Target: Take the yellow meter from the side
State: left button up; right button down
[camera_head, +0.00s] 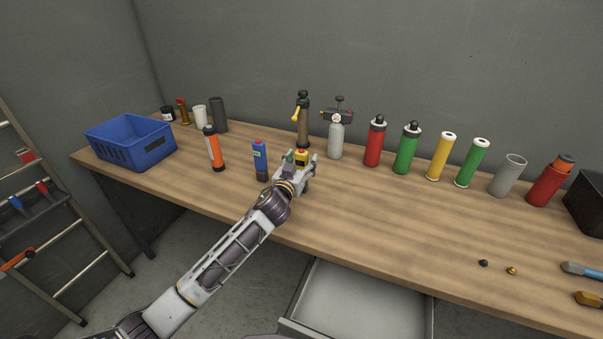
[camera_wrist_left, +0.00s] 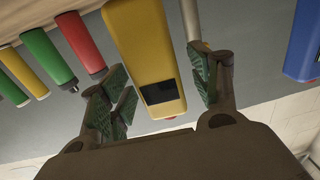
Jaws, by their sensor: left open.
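The yellow meter (camera_head: 303,154) stands upright on the workbench, its lower part hidden behind my left gripper (camera_head: 301,165) in the head view. In the left wrist view, the yellow meter (camera_wrist_left: 145,45) shows with a dark screen, between the two green-padded fingers of my left gripper (camera_wrist_left: 163,85). The fingers are open, one on each side of it. There is a gap between the meter and the right finger in that view; I cannot tell whether the left finger touches it. My right gripper is not in view.
A blue meter (camera_head: 260,160) stands close to the left of the gripper. A dark brown cylinder with a yellow lever (camera_head: 303,122) and a grey bottle (camera_head: 336,137) stand behind. Red, green and yellow cylinders line the right.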

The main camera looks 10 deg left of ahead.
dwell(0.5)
pick_arm(q)
jog(key=c, duration=1.2)
